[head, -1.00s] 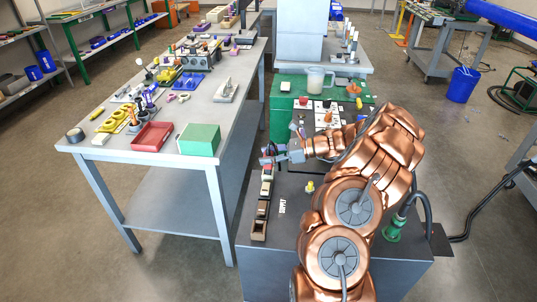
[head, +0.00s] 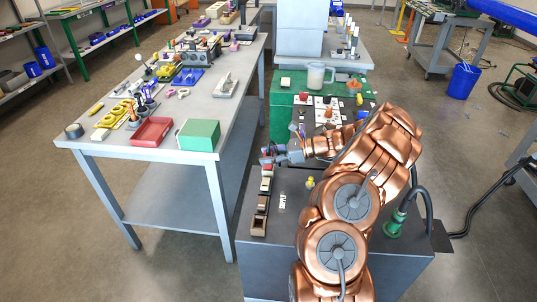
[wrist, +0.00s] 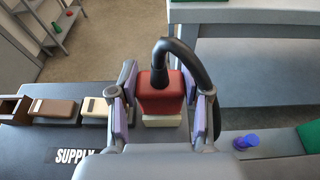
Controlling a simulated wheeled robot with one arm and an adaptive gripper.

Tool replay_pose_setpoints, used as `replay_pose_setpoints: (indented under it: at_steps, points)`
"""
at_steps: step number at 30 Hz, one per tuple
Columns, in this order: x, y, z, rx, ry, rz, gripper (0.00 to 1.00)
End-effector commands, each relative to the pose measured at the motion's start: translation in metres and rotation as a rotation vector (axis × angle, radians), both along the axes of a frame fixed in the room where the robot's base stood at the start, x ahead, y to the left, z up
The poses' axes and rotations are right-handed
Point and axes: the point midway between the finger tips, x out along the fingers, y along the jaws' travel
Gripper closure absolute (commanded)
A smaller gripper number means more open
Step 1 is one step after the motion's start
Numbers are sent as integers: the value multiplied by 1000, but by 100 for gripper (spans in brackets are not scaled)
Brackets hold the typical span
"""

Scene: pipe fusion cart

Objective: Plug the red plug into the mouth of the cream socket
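The red plug (wrist: 160,92) with a thick black cable sits between my gripper's purple finger pads (wrist: 160,98) in the wrist view. The pads appear to touch its two sides. A cream piece (wrist: 163,121) shows just below the plug; I cannot tell whether they are joined or apart. A cream block (wrist: 97,106) stands to the left of the plug in the row; its mouth is not clear, and I cannot tell which cream piece is the socket. In the head view my gripper (head: 270,154) is over the far end of this row, with red (head: 267,168) showing just below it.
A brown block (wrist: 53,108) and a dark open box (wrist: 12,108) continue the row on the dark cart beside the SUPPLY label (wrist: 77,156). A blue knob (wrist: 246,141) stands to the right. The workbench (head: 150,165) with a green box (head: 199,135) is close on the left.

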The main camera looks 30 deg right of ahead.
Motion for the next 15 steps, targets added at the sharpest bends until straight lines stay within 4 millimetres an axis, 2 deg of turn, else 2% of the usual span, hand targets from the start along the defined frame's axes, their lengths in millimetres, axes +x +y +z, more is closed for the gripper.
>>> replay_pose_setpoints:
  at_steps: [1, 7, 15]
  points:
    - [0, 0, 1, 0, -2, -1, 46]
    - [0, 0, 1, 0, -2, -1, 26]
    - [0, 0, 1, -1, -1, -1, 24]
